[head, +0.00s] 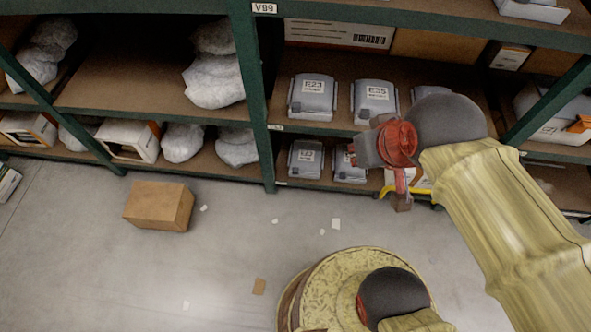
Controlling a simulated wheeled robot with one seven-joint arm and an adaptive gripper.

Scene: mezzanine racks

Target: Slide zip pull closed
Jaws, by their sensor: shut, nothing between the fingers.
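My gripper (402,203) is at the centre right of the head view, in front of the lower shelf. Its small reddish-brown end points down, and it looks shut and empty. No zip pull can be made out. A yellow-edged, partly white item (422,187) lies just behind my gripper on the lower shelf. My gripper hides part of it, and I cannot tell what it is or whether the two touch.
Green racks (253,95) with brown shelves cross the back, holding grey lidded bins (312,97) and wrapped bundles (214,82). A cardboard box (158,206) stands on the grey floor (90,265) at left. Paper scraps lie about; the floor is otherwise mostly clear.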

